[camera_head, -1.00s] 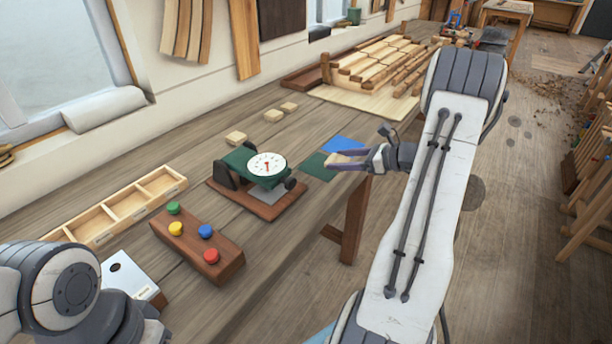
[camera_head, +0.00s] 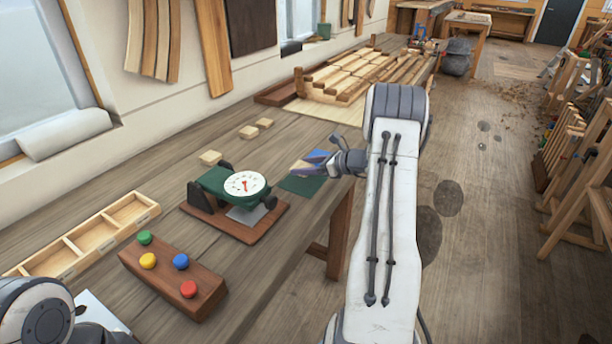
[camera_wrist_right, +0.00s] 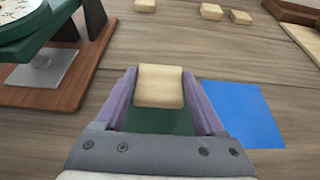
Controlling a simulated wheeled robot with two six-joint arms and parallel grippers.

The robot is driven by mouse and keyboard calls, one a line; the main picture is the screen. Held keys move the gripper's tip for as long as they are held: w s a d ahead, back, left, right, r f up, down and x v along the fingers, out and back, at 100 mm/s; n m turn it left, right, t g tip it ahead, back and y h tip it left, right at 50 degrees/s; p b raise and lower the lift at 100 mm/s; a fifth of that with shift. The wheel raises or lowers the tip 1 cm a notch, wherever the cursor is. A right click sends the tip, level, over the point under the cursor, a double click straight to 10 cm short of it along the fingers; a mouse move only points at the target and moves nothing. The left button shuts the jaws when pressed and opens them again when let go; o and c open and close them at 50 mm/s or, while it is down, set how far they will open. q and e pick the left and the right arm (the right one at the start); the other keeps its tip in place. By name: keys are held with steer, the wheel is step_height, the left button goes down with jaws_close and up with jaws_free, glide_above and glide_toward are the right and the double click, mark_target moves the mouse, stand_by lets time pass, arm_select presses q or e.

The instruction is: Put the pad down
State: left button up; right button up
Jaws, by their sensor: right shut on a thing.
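My right gripper (camera_head: 299,169) is shut on a pale wooden pad (camera_wrist_right: 161,85), which sits between its purple fingers. In the head view the held pad (camera_head: 301,165) shows over the bench, by the green square (camera_head: 303,186) and the blue square (camera_head: 318,156). In the right wrist view the green square (camera_wrist_right: 160,121) shows below the pad, between the fingers, and the blue square (camera_wrist_right: 244,112) lies to the right. I cannot tell the exact gap between pad and bench. My left arm shows at the bottom left, but its gripper's fingers are out of view.
A green dial scale (camera_head: 228,186) on a brown base stands left of the squares. Loose pale blocks (camera_head: 210,158) lie behind it. A button block (camera_head: 174,275) and a compartment tray (camera_head: 88,240) are nearer. Slatted woodwork (camera_head: 352,75) lies farther back.

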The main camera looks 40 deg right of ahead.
mark_target(306, 183)
step_height(306, 183, down, 3)
steer(key=shift+f+p, duration=0.2)
steer(key=shift+p, duration=0.1)
steer(key=shift+f, duration=0.3)
steer(key=shift+f, duration=0.15)
steer(key=o, duration=1.3)
steer(key=b+v, duration=0.2)
steer(key=v, duration=1)
